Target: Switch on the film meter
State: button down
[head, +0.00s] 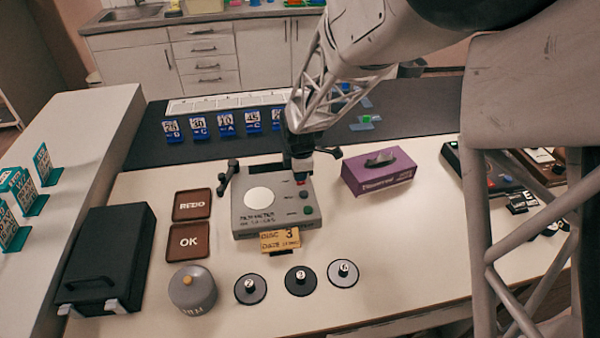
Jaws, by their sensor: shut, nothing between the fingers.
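The film meter (250,222) is a grey box with dark lettering on its front and a round white disc (259,200) on its top left. My gripper (301,176) is shut and empty, pointing down over the back right part of the meter. I cannot tell whether its tips touch the meter. The gripper hides part of the meter's back right corner. No lit lamp or display is clear on the meter.
Several numbered discs (298,285) and a grey pot (193,293) lie in front. REDO (192,208) and OK (188,244) trays are left. A purple box (379,181) stands close on the right.

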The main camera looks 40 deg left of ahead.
jog(key=shift+r, duration=0.1)
notch_tip(320, 180, up, 14)
jog(key=s+d, duration=0.1)
jog(key=shift+s+d, duration=0.15)
jog(key=shift+d, duration=0.05)
dwell(0.7)
jog(key=shift+w+d+r+g+y, duration=0.15)
jog(key=shift+w+g+y, duration=0.5)
jog(key=shift+w, duration=0.45)
jog(key=shift+w+d+f+g+y, duration=0.15)
jog(key=shift+w+g+y, duration=0.3)
jog(key=shift+w+g, duration=0.5)
jog(key=shift+w, duration=0.1)
jog(key=x, duration=0.8)
jog(key=w+x, duration=0.1)
jog(key=x, duration=0.3)
jog(key=shift+d+f, duration=0.15)
jog(key=shift+f, duration=0.2)
jog(key=shift+w+f, duration=0.15)
jog(key=shift+f, duration=0.45)
